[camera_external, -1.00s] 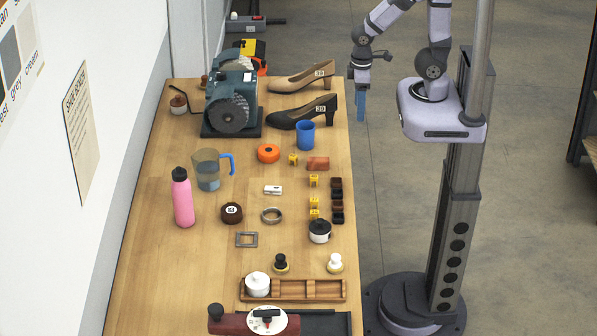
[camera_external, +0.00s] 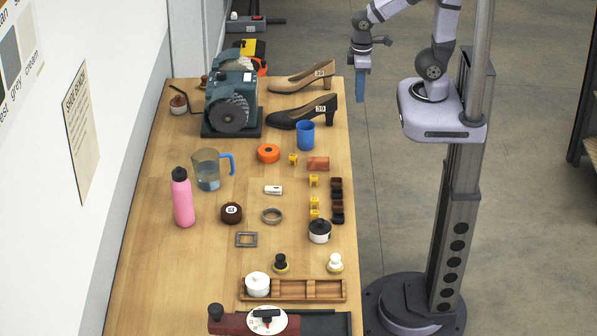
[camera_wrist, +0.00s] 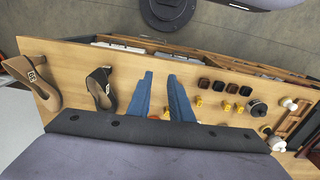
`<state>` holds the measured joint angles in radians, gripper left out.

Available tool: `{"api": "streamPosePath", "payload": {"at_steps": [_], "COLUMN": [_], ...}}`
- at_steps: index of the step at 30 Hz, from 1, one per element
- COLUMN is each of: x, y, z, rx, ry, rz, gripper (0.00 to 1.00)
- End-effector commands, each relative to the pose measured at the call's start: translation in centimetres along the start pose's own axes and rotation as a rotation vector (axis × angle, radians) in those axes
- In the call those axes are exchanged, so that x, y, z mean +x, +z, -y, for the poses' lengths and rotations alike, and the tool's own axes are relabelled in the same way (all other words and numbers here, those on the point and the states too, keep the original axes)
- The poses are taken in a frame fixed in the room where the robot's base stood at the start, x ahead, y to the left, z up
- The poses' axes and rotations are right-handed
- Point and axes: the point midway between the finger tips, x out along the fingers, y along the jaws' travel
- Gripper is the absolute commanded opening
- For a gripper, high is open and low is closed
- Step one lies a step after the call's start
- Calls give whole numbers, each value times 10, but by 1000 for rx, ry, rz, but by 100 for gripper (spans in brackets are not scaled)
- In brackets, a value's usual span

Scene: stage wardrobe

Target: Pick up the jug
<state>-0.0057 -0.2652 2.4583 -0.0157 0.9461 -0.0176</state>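The jug (camera_external: 207,170) is a clear grey pitcher with a blue handle (camera_external: 229,162) on its right side. It stands upright on the left half of the wooden bench (camera_external: 170,250). My gripper (camera_external: 360,86) hangs off the bench's right edge, near the black shoe, well to the right of and farther back than the jug. In the wrist view its two blue fingers (camera_wrist: 162,98) stand apart with nothing between them. The jug does not show in the wrist view.
A pink bottle (camera_external: 183,198) stands just in front of the jug. A grinding machine (camera_external: 229,112) is behind it. A brown roll (camera_external: 231,213) is nearby.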

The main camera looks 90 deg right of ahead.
Motion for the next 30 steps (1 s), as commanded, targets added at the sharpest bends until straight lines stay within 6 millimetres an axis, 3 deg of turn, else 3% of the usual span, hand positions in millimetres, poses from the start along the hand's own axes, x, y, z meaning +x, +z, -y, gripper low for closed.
{"api": "streamPosePath", "payload": {"at_steps": [1, 11, 14, 19, 24, 27, 30], "x": [10, 28, 36, 49, 47, 39, 29], "y": [-6, -62, -92, -172, -263, -305, -331], "z": [-2, -22, -27, -25, 10, 44, 75], "rx": [-58, -483, -671, -1085, -1475, -1631, -1717], "ry": [24, 226, 327, 593, 946, 1156, 1326], "rz": [10, 52, 78, 163, 304, 402, 491], "gripper": [19, 19, 19, 19, 19, 19, 19]}}
